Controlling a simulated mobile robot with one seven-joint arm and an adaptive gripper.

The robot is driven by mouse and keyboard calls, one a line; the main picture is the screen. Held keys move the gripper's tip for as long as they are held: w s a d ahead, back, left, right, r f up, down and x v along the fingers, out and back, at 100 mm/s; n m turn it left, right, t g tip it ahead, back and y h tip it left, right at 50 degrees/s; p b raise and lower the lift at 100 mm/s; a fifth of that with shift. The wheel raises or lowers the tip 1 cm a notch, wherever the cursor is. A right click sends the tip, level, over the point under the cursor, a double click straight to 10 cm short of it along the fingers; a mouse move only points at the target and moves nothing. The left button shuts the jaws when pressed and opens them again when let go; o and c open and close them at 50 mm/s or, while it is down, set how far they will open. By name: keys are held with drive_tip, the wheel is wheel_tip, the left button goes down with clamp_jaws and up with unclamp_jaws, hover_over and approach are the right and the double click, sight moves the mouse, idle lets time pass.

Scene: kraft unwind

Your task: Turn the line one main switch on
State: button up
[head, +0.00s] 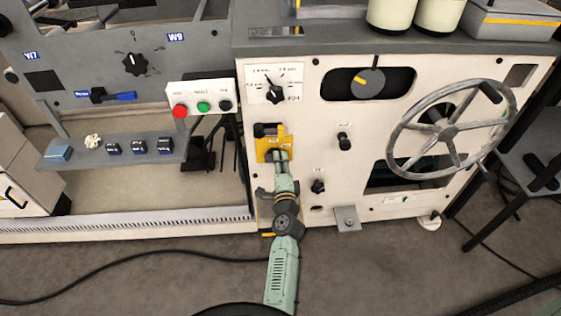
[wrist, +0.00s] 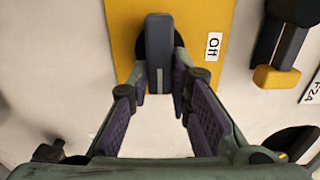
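The main switch has a yellow plate (head: 262,150) on the cream machine front in the head view. In the wrist view the yellow plate (wrist: 125,30) carries a dark grey upright handle (wrist: 158,45) on a black round base. A white label (wrist: 213,46) reading "Off" is just right of the handle. My gripper (head: 278,157) is at the plate from below. In the wrist view my gripper (wrist: 160,82) has one finger on each side of the handle's lower part, close against it. It appears shut on the handle; the exact contact is partly hidden.
Another dark handle with a yellow end (wrist: 277,75) is to the right in the wrist view. A button box (head: 203,100) with red, green and black buttons is upper left. A handwheel (head: 450,130) juts out at right. Small knobs (head: 344,141) are between.

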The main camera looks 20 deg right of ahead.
drive_tip(key=o, duration=0.4)
drive_tip(key=shift+o, duration=0.2)
drive_tip(key=v, duration=0.7)
drive_tip(key=shift+s, duration=0.25)
drive_tip(key=shift+a, duration=0.1)
